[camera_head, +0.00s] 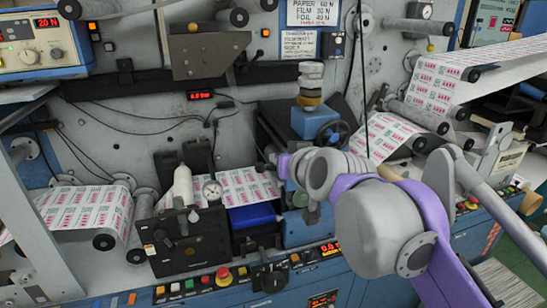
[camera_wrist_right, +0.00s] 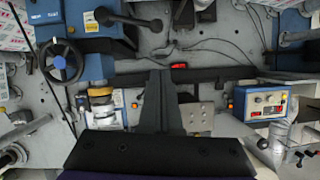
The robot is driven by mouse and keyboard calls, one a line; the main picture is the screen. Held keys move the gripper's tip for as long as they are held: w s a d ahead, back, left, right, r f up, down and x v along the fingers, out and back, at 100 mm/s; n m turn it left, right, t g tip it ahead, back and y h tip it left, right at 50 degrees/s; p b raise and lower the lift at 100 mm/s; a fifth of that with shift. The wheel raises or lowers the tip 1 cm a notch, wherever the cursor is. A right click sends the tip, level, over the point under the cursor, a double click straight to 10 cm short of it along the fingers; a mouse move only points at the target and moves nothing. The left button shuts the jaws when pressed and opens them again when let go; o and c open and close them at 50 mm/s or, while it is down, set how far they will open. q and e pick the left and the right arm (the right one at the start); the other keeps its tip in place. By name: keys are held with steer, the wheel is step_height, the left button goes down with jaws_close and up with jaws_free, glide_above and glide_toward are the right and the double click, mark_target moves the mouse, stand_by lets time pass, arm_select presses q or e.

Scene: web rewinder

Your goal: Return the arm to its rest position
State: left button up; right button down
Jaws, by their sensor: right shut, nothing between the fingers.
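My right arm (camera_head: 380,225), grey and purple, reaches in from the lower right of the head view, in front of the machine. Its wrist covers part of the blue unit with the handwheel. My right gripper (camera_wrist_right: 161,76) shows in the wrist view as two dark fingers close together, shut and empty. In the head view the gripper is mostly hidden behind or beside the wrist and looks small. My left gripper is not in view.
The handwheel (camera_head: 333,134) and blue unit (camera_head: 308,122) stand close to the wrist. The printed web (camera_head: 385,133) runs over rollers at right. A control panel with an emergency button (camera_head: 224,276) runs along the front.

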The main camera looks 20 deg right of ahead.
steer(key=shift+s+r, duration=0.1)
steer(key=shift+s, duration=0.05)
steer(key=s+f+g, duration=0.2)
steer(key=s+f, duration=0.5)
steer(key=f, duration=0.5)
steer(key=s+d+f+g+h, duration=0.1)
steer(key=s+f+g, duration=0.2)
steer(key=s+f, duration=0.4)
steer(key=s+f+g, duration=0.2)
steer(key=s+f, duration=0.5)
steer(key=f, duration=1)
steer(key=shift+s+d+f+n+g, duration=0.25)
steer(key=shift+n+g, duration=0.05)
steer(key=shift+n, duration=0.1)
